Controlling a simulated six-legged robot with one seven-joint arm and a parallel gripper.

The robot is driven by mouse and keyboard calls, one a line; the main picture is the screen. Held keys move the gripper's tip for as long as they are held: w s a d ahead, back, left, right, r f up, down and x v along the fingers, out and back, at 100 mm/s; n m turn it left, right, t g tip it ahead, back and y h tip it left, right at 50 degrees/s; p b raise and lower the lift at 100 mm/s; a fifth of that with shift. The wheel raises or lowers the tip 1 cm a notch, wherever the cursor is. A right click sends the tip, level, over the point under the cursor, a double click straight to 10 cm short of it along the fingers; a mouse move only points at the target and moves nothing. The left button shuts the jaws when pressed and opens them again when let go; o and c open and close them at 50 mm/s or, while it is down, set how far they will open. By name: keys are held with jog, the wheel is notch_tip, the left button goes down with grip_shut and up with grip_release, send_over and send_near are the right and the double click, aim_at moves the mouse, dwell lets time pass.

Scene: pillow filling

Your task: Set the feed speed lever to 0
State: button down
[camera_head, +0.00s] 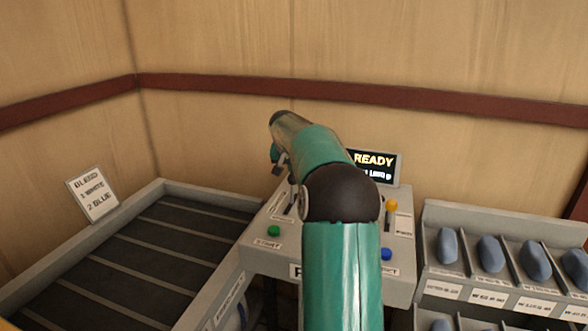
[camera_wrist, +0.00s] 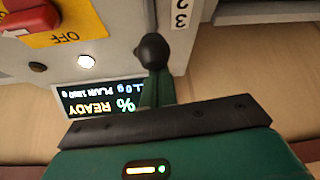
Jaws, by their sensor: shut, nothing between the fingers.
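The console (camera_head: 258,252) stands ahead of me, with labelled slots partly hidden by my arm. In the wrist view, which is upside down, a dark round knob (camera_wrist: 152,48) looks like the feed speed lever's. It is beside a white scale plate (camera_wrist: 181,14) showing 2 and 3. The lever's slot and exact setting are not clear. My gripper (camera_head: 279,164) is above the console's back left part. In the wrist view its narrow green fingers (camera_wrist: 157,88) are shut and empty, lined up with the knob. I cannot tell whether they touch it.
A display (camera_head: 374,165) reads READY. A green button (camera_head: 273,231), a blue button (camera_head: 386,254) and an orange knob (camera_head: 391,205) are on the console. A red switch (camera_wrist: 32,18) has a yellow OFF plate. A slatted bed (camera_head: 150,245) lies left; bins of blue pieces (camera_head: 448,246) stand right.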

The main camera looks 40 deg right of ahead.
jog(key=shift+s+a+r+t+h, duration=0.1)
jog(key=shift+s+a+t+h, duration=0.2)
jog(key=shift+a, duration=0.25)
jog(key=shift+s+a+r+t+h, duration=0.1)
jog(key=shift+s+a+h, duration=0.1)
jog(key=shift+a+h, duration=0.25)
jog(key=shift+s+a+r+t+h, duration=0.1)
jog(key=shift+s+a+t+h, duration=0.15)
jog(key=shift+a, duration=0.35)
jog(key=shift+s+a+f, duration=0.35)
jog(key=shift+s+a, duration=0.1)
jog(key=shift+a, duration=0.4)
jog(key=shift+s+a+f, duration=0.4)
jog(key=shift+s+a, duration=0.1)
jog(key=shift+a, duration=0.4)
jog(key=shift+s+a+f, duration=0.35)
jog(key=shift+s+a, duration=0.1)
jog(key=shift+a, duration=0.5)
jog(key=r+v, duration=0.1)
jog(key=v, duration=1.3)
jog(key=shift+w+d, duration=0.2)
jog(key=shift+d, duration=0.15)
